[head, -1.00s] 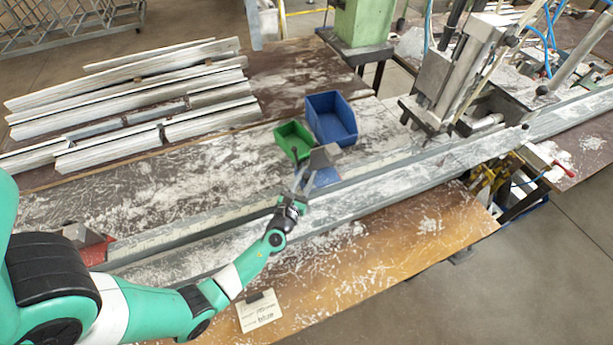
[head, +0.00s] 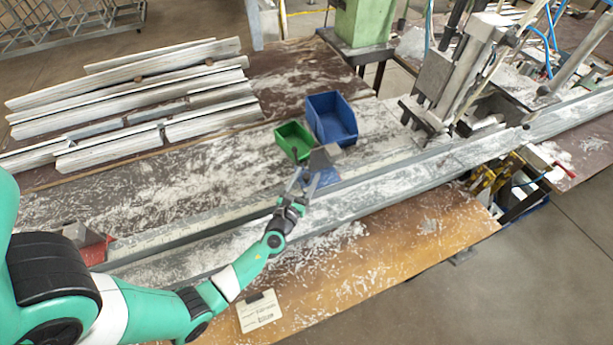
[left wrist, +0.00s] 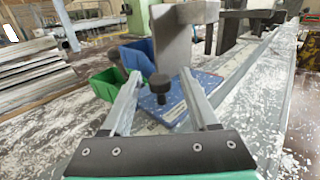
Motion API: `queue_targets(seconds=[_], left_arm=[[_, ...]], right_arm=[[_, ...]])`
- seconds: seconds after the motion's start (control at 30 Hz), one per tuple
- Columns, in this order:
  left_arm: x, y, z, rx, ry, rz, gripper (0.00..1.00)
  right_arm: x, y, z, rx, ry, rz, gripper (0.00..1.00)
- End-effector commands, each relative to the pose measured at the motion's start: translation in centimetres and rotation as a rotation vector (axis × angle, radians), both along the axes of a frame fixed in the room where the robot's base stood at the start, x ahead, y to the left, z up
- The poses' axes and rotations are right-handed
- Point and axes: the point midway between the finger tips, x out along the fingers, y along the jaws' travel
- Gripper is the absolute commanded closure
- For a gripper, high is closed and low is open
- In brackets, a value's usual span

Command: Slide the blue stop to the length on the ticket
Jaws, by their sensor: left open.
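The blue stop (head: 326,177) sits on the rail (head: 225,222) near mid-bench, with a grey angled block (head: 324,157) at its back. It also shows in the left wrist view as a blue plate (left wrist: 206,86) with a black knob (left wrist: 159,84) on it. My left gripper (head: 304,176) is open at the stop. In the left wrist view its fingers (left wrist: 160,76) stand on either side of the knob, with gaps visible. The ticket (head: 260,312) lies on the front of the bench; its writing is too small to read. My right gripper is not in view.
A red piece (head: 94,249) sits at the rail's left end. A green bin (head: 293,141) and a blue bin (head: 331,118) stand behind the stop. Metal profiles (head: 130,97) lie at the back left. A clamp machine (head: 450,85) stands over the rail at right.

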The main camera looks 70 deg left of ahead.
Motion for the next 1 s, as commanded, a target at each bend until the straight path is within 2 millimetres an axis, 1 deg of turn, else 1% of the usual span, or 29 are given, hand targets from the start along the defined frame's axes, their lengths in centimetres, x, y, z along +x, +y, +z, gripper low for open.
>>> queue_targets(seconds=[0.17, 0.3, 0.4, 0.5, 0.67, 1.0], left_arm=[[-2.4, -2.3, 0.0, -0.001, 0.004, -0.004, 0.40], [-4.8, -4.7, 0.0, -0.001, 0.004, -0.005, 0.40], [-6.4, -6.2, 0.0, -0.001, 0.003, -0.005, 0.40], [-7.4, -7.2, 0.0, -0.001, 0.001, -0.004, 0.40], [-8.1, -7.7, 0.0, 0.000, 0.000, -0.001, 0.40], [-8.1, -7.7, 0.0, 0.000, 0.000, 0.000, 0.40]], right_arm=[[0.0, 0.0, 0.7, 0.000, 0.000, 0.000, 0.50], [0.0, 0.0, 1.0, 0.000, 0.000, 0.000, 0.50], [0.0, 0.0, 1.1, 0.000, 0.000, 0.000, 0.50], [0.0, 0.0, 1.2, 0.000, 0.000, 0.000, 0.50], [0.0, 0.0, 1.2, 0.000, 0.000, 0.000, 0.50], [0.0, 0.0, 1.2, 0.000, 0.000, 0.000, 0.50]])
